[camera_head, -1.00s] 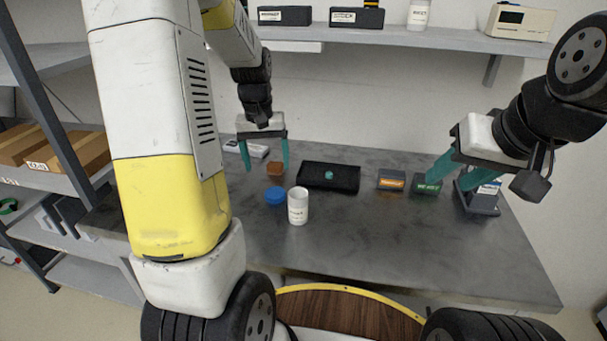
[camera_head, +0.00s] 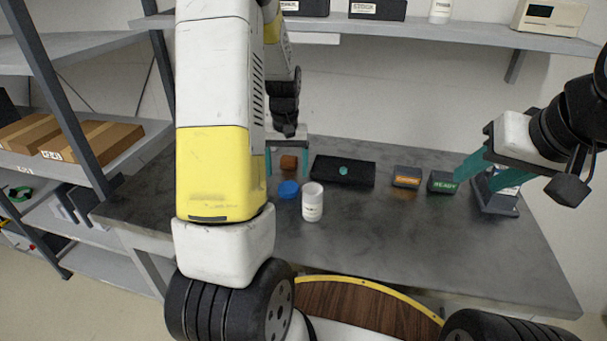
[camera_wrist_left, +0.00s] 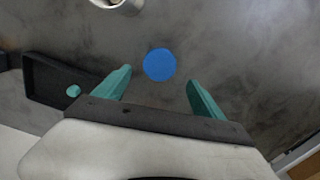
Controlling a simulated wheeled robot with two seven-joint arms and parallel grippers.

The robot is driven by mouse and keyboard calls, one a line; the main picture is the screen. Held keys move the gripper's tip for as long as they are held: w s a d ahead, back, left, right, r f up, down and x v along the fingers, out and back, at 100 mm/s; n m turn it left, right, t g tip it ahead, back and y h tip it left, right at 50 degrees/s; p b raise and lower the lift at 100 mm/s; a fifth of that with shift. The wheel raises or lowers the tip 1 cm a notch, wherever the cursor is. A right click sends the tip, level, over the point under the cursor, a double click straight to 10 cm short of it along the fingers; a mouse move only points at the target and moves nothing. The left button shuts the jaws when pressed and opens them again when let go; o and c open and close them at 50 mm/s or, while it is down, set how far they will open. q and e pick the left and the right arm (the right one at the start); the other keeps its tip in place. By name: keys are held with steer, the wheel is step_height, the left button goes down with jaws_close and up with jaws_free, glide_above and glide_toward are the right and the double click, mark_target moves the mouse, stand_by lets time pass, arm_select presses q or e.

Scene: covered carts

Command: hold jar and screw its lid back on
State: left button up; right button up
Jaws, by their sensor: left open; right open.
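The white jar (camera_head: 313,203) stands upright on the grey table, its top open. The blue lid (camera_head: 289,189) lies flat on the table just left of the jar and apart from it. In the left wrist view the lid (camera_wrist_left: 160,65) is ahead of and between the fingers, and part of the jar (camera_wrist_left: 122,4) shows at the top edge. My left gripper (camera_head: 286,163) is open and empty beyond the lid; its fingers also show in the left wrist view (camera_wrist_left: 160,92). My right gripper (camera_head: 470,168) is open at the right, near the green-labelled box.
A black tray (camera_head: 325,171) holding a small teal piece lies behind the jar. A brown block (camera_head: 288,162) is by my left fingers. An orange-labelled box (camera_head: 407,177) and a READY box (camera_head: 441,182) stand to the right. The table's front right is clear.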

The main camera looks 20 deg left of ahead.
mark_target(288, 187)
arm_select(q)
steer(key=shift+f, duration=0.1)
steer(key=f, duration=0.5)
steer(key=shift+s+d, duration=0.2)
steer(key=shift+s, duration=0.05)
steer(key=c, duration=1.5)
step_height(288, 187, up, 10)
steer(key=shift+r, duration=0.1)
steer(key=shift+c, duration=0.2)
